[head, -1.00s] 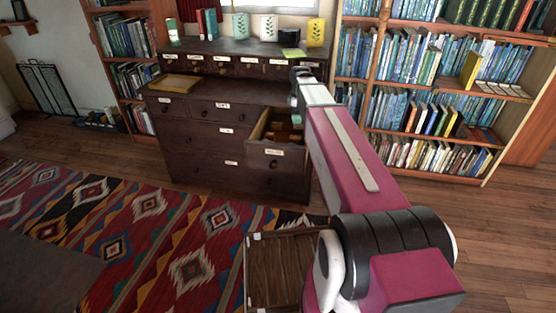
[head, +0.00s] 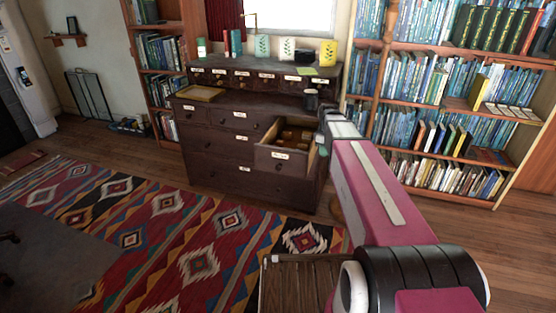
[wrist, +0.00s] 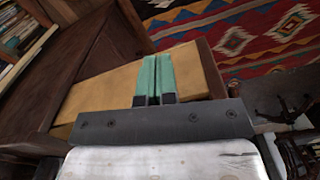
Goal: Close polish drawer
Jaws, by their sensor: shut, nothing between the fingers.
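The polish drawer is the open drawer (head: 281,160) at the right of the dark wooden cabinet (head: 225,150) in the head view. It sticks out, with a white label on its front and brown items inside. My gripper (head: 323,151) is beside the drawer's right side in the head view. In the wrist view my gripper (wrist: 153,78) has its two green fingers together and empty, over a tan wooden panel that looks like the drawer's side. I cannot tell whether they touch it. The label's text is too small to read.
A patterned rug (head: 170,225) covers the floor in front of the cabinet. A small slatted wooden piece (head: 300,285) is low beside my arm. A bookshelf (head: 450,110) stands to the right. Canisters and books stand on the cabinet top.

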